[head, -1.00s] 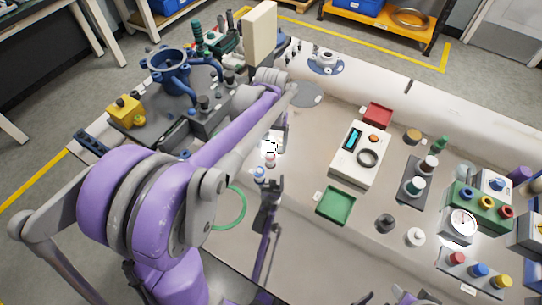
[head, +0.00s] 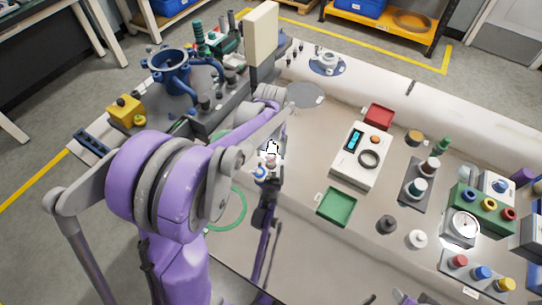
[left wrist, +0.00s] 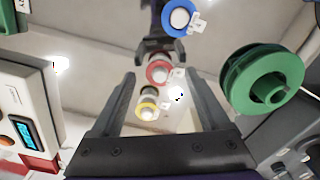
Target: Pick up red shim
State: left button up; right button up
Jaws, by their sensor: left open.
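The red shim (left wrist: 158,72), a small red ring with a pale centre and white tag, is between my left fingers in the left wrist view. My left gripper (left wrist: 165,84) is open, its fingers on either side and apart from it. In the head view the red shim (head: 271,160) is small beside the blue shim (head: 260,173). A yellow-ringed shim (left wrist: 148,106) is also between my left fingers; the blue one (left wrist: 179,18) is beyond. My right gripper (head: 267,182) is close to the red shim; its fingers look spread in the left wrist view (left wrist: 160,50).
A green tray (head: 336,206), a meter box (head: 360,155) and a red tray (head: 379,116) stand to the right. A green spool (left wrist: 262,78) is at the right of the left wrist view. Blue fixtures (head: 170,72) stand at the back left.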

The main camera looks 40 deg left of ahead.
pick_arm(q)
jog(key=shift+f, duration=0.2)
jog(key=shift+c, duration=0.3)
grip_shut()
